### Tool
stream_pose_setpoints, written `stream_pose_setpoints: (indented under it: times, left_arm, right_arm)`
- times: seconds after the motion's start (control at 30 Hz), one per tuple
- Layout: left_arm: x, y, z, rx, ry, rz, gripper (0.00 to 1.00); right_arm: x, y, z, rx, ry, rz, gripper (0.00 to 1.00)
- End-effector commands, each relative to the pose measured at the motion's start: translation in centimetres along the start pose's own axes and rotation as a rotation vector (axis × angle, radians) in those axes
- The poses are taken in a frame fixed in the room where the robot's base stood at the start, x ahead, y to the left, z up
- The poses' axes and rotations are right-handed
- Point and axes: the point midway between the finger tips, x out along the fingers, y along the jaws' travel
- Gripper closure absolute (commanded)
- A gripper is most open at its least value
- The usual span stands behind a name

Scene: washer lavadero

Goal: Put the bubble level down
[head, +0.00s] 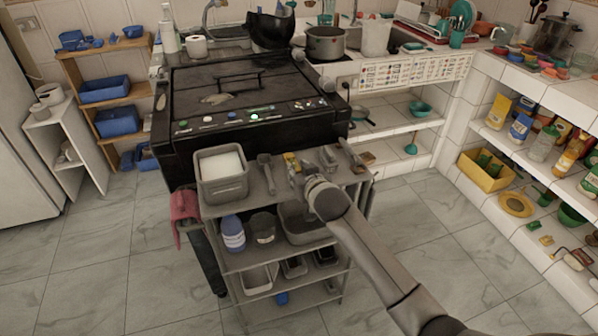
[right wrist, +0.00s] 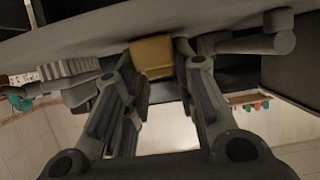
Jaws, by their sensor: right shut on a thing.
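The yellow bubble level (head: 290,159) is above or at the top shelf of the grey cart (head: 243,206), between a grey tool and my right gripper. In the right wrist view the level (right wrist: 152,57) shows as a yellow block between the fingers. My right gripper (head: 294,171) comes in from the lower right and is shut on the level; it also shows in the right wrist view (right wrist: 160,95). I cannot tell whether the level touches the shelf. My left gripper is out of view.
A grey bin (head: 221,187) with white contents stands at the top shelf's left end. A grey mallet-like tool (head: 267,173) and another tool (head: 350,154) lie on either side of the gripper. The black washer-like appliance (head: 250,95) stands behind. Floor around the cart is clear.

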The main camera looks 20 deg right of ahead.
Motion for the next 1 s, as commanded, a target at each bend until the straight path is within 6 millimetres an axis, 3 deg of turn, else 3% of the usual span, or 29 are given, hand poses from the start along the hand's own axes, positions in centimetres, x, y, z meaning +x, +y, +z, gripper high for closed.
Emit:
stream_pose_setpoints:
  times: [0.27,0.3,0.47,0.83,1.0]
  left_arm:
    - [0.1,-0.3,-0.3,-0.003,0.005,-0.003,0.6]
    - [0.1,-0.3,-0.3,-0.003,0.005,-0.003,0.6]
    - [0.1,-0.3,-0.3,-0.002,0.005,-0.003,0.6]
    - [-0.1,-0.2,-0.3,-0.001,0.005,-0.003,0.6]
    - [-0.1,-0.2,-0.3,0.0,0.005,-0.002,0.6]
  right_arm:
    - [0.1,0.0,0.2,0.0,0.001,0.0,0.98]
    - [0.1,0.0,0.3,0.0,0.001,0.0,0.73]
    - [0.1,0.0,0.2,0.0,0.001,0.0,0.52]
    - [-0.1,0.0,-0.2,-0.001,0.002,0.0,0.52]
    - [-1.5,0.0,0.0,0.0,0.001,-0.001,0.52]
